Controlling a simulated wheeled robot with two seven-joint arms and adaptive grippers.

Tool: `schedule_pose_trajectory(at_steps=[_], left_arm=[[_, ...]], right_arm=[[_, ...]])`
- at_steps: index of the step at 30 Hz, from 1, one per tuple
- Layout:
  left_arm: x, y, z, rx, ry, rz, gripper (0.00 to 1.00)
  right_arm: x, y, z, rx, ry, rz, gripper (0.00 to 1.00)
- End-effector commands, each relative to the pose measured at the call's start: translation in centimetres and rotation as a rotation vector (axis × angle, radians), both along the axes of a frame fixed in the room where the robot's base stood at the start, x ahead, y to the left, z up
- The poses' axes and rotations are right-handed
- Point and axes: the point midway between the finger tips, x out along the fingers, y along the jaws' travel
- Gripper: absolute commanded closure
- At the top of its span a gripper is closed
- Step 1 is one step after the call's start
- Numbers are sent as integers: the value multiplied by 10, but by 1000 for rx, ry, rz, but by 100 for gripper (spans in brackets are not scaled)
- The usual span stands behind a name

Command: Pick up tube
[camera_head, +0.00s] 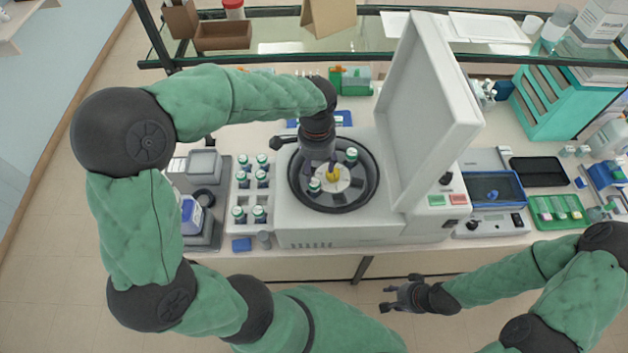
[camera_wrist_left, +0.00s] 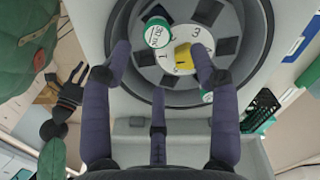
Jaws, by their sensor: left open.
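Two tubes with green-and-white caps sit in the round centrifuge rotor (camera_head: 325,198): one tube (camera_head: 351,155) at the upper right, another (camera_head: 314,186) at the lower left. A yellow knob (camera_head: 333,174) is at the hub. My left gripper (camera_head: 320,166) is open and empty over the rotor, pointing down. My right gripper (camera_head: 393,296) is open and empty in front of the bench.
The centrifuge lid (camera_head: 425,100) stands open to the rotor's right. A white rack (camera_head: 250,190) with several capped tubes is left of the centrifuge. A green tray (camera_head: 556,212) and a blue-framed device (camera_head: 494,190) lie at the right. A glass shelf (camera_head: 365,45) crosses the back.

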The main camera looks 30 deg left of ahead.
Motion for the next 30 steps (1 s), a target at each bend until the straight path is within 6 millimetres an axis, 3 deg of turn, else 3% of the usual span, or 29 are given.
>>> schedule_pose_trajectory(at_steps=[6,14,22,30], left_arm=[[-1,0,-34,-1,4,0,39],[-2,2,-50,0,4,-1,39],[-3,6,-87,-1,3,0,39],[-2,6,-95,-1,0,0,39]], right_arm=[[-1,0,-3,0,1,-1,60],[0,0,-4,0,1,-1,60],[0,0,-6,0,1,0,60],[0,0,-6,0,1,0,60]])
